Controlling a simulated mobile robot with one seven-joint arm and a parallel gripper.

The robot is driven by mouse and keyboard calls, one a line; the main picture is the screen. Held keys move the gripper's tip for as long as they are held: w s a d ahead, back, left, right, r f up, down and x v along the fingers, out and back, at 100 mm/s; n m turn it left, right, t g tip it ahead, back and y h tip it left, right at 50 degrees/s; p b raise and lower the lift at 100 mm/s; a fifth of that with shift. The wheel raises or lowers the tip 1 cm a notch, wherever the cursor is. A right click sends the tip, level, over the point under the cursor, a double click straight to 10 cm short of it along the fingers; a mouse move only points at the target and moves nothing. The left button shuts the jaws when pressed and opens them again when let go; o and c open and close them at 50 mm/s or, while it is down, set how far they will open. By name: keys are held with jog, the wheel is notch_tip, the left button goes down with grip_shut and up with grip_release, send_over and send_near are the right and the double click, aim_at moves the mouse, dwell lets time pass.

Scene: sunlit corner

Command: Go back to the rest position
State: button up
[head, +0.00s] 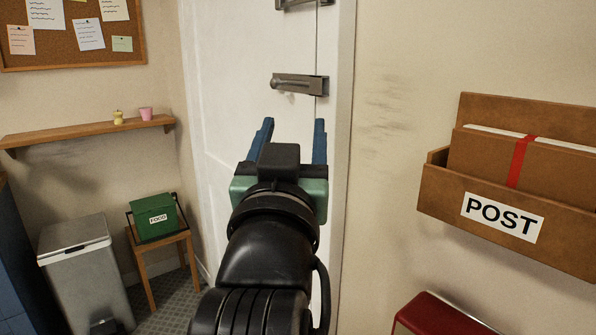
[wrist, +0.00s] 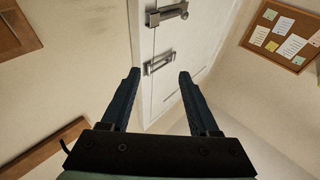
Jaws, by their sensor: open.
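My gripper (head: 291,140) is open and empty, raised in front of the white door (head: 222,110). Its two blue fingers point up toward the door in the head view. In the wrist view the fingers (wrist: 157,88) stand apart with nothing between them. A grey metal handle or latch (head: 300,84) on the door lies just beyond the fingertips; it also shows in the wrist view (wrist: 160,62). A gap separates the fingers from it in the wrist view. A second metal fitting (wrist: 167,13) sits higher on the door.
A wooden POST holder (head: 440,195) with a large brown parcel is on the right wall, above a red object (head: 440,318). At left are a shelf (head: 85,133) with two small items, a bin (head: 85,270), a green FOOD box (head: 155,215) on a stool and a corkboard (head: 70,45).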

jog(key=s+r+n+t+y, duration=0.15)
jog(key=s+r+t, duration=0.45)
jog(key=s+r, duration=0.6)
jog(key=s+r+p, duration=0.3)
jog(key=r+p, duration=0.9)
jog(key=p, duration=0.1)
jog(key=shift+s+d+r+p, duration=0.15)
jog(key=shift+d+r+p, duration=0.1)
jog(key=shift+p, duration=0.1)
